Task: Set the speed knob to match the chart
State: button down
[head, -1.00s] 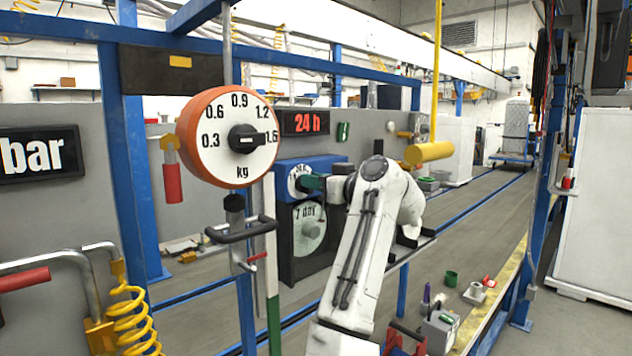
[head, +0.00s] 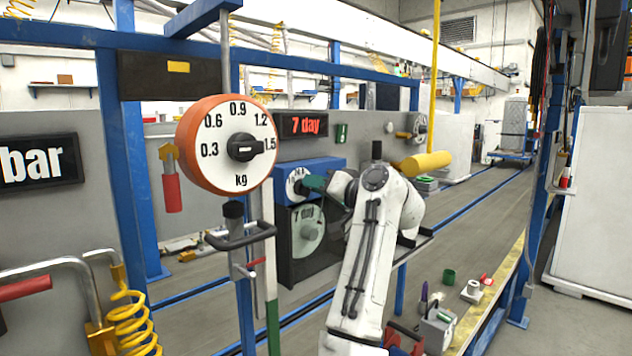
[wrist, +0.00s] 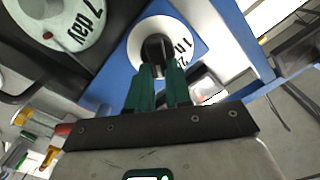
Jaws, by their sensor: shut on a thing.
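The speed knob (wrist: 154,46) is dark and sits at the centre of a white dial (head: 293,184) on a blue box (head: 320,165). My gripper (wrist: 157,75) has green fingers, shut on the knob from the front; its fingers (head: 313,184) also show in the head view and cover part of the dial. The dial's visible markings are only partly readable. The round chart (head: 309,240) below the blue box is pale and reads "7 day"; it also shows at top left in the wrist view (wrist: 58,22).
A large orange-rimmed kg dial (head: 215,165) stands in front, to the left, with its pointer near 1.5. Small items, including a green cup (head: 448,277), lie at lower right.

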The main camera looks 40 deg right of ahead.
jog(key=m, duration=0.1)
jog(key=m+p, duration=0.1)
jog(key=m, duration=0.2)
jog(key=shift+d+f+m+p, duration=0.25)
jog(key=shift+m+p, duration=0.1)
jog(key=shift+m, duration=0.05)
dwell(0.4)
jog(key=c, duration=1)
grip_release()
jog(key=shift+c, duration=0.2)
jog(key=s+b, duration=0.3)
jog(key=s, duration=0.7)
jog(key=shift+s+d, duration=0.2)
jog(key=shift+s, duration=0.2)
